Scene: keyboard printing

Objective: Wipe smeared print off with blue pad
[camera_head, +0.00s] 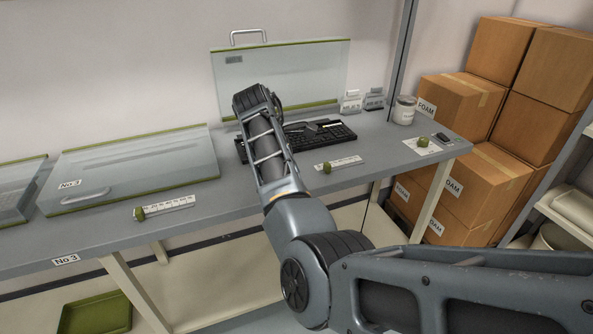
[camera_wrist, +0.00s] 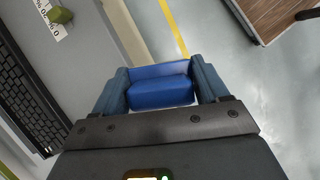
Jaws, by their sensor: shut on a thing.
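The blue pad (camera_wrist: 160,92) is held between the two fingers of my gripper (camera_wrist: 162,72) in the wrist view. The pad is over the table's edge, with the floor showing beyond it. A black keyboard (camera_head: 318,134) lies on the grey table in the head view, partly behind my arm. It also shows at the left of the wrist view (camera_wrist: 25,100), apart from the pad. In the head view my arm hides the gripper's fingers and the pad. I cannot make out a smeared print on the keyboard.
A clear panel with a handle (camera_head: 285,75) stands behind the keyboard. A lidded case (camera_head: 140,170) is on the left of the grey table (camera_head: 235,195). Rulers with green knobs (camera_head: 340,163) lie near the front edge. A white cup (camera_head: 404,110) and card (camera_head: 418,146) are at the right.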

